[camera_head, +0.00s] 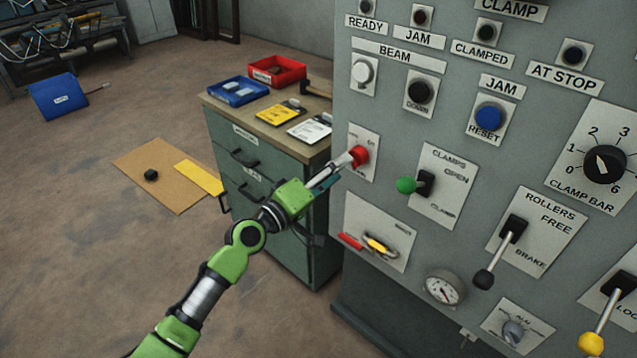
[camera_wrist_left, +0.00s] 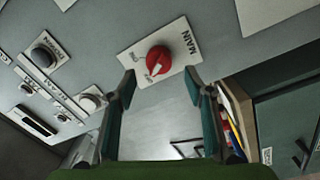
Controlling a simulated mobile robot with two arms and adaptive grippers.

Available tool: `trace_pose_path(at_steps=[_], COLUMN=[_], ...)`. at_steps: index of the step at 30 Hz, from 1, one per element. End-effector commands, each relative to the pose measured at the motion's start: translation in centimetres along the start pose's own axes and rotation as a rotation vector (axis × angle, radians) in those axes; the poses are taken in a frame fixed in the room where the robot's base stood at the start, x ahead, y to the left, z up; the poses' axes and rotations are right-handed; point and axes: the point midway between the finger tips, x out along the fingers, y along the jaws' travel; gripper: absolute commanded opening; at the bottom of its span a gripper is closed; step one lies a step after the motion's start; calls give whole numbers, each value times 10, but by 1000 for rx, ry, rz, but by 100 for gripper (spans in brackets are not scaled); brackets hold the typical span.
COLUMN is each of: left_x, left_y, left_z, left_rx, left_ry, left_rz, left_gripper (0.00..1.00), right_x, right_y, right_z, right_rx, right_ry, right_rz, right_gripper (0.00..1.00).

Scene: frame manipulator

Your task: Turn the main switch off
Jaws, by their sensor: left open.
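The main switch is a red rotary knob (camera_head: 359,156) on a white plate at the left edge of the grey control panel. In the left wrist view the red knob (camera_wrist_left: 158,60) sits on its plate lettered MAIN, with small markings too blurred to read surely. My left gripper (camera_head: 340,168) reaches in from the lower left and points at the knob. Its two fingers are apart and empty, and the knob shows between and just beyond their tips in the left wrist view. I cannot tell whether a fingertip touches it. My right gripper is not in view.
A green-knobbed clamps lever (camera_head: 406,185) stands out right of the switch. A plate with a red and yellow item (camera_head: 376,243) lies below. A drawer cabinet (camera_head: 262,170) with trays on top stands close behind at left.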

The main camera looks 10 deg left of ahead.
Motion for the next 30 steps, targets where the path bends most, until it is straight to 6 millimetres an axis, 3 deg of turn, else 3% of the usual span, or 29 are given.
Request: trace_pose_path(at_steps=[3,10,27,30], left_x=[-27,-60,-67,-68], left_y=[-1,-1,0,-11], left_z=[0,0,0,1], left_rx=[2,0,-1,5], left_ry=[0,0,1,3], left_rz=[-2,-2,0,-19], left_gripper=[47,47,47,47], right_x=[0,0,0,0], right_y=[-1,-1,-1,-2], right_z=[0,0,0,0], right_rx=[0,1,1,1], right_ry=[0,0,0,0], right_rz=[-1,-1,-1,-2], right_gripper=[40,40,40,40])
